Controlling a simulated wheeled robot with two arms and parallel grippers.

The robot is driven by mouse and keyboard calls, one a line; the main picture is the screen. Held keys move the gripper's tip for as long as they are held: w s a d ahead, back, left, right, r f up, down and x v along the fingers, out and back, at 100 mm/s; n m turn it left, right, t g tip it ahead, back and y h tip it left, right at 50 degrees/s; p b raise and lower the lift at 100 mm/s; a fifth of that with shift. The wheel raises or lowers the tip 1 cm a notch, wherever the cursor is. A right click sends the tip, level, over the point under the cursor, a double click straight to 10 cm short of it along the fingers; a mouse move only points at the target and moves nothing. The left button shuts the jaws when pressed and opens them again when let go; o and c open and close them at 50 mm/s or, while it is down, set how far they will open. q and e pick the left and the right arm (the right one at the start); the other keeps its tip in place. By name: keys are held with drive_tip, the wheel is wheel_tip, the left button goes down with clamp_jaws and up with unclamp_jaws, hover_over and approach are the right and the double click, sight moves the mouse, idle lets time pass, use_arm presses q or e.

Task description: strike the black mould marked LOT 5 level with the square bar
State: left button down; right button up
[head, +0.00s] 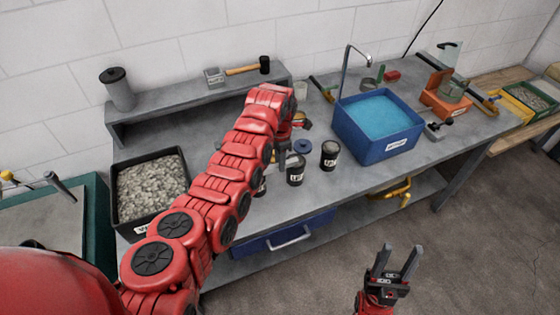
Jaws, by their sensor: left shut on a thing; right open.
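Several small black moulds with white labels stand near the front edge of the bench. One mould (329,155) is on the right, another (295,171) is left of it, and a third (262,187) is mostly behind my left arm. The label numbers are too small to read surely. My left gripper (284,152) is beyond the arm's wrist, close to the moulds and mostly hidden. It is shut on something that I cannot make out. I cannot pick out the square bar. My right gripper (389,262) is open and empty, over the floor in front of the bench.
A blue tub of water (375,151) with a tap stands right of the moulds. A black tray of gravel (122,212) is at the left. A raised shelf (185,102) behind holds a grey canister (118,88) and a hammer (245,69). An orange box (438,108) is farther right.

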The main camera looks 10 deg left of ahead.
use_arm(q)
drive_tip(key=shift+w+a+b, duration=0.2)
drive_tip(key=shift+w+b, duration=0.15)
drive_tip(key=shift+b, duration=0.55)
drive_tip(key=shift+w+a+b, duration=0.25)
drive_tip(key=shift+w+b, duration=0.1)
drive_tip(key=shift+b, duration=0.5)
drive_tip(key=shift+w+a+b, duration=0.2)
drive_tip(key=shift+w+b, duration=0.1)
drive_tip(key=shift+b, duration=0.75)
drive_tip(key=shift+s, duration=0.1)
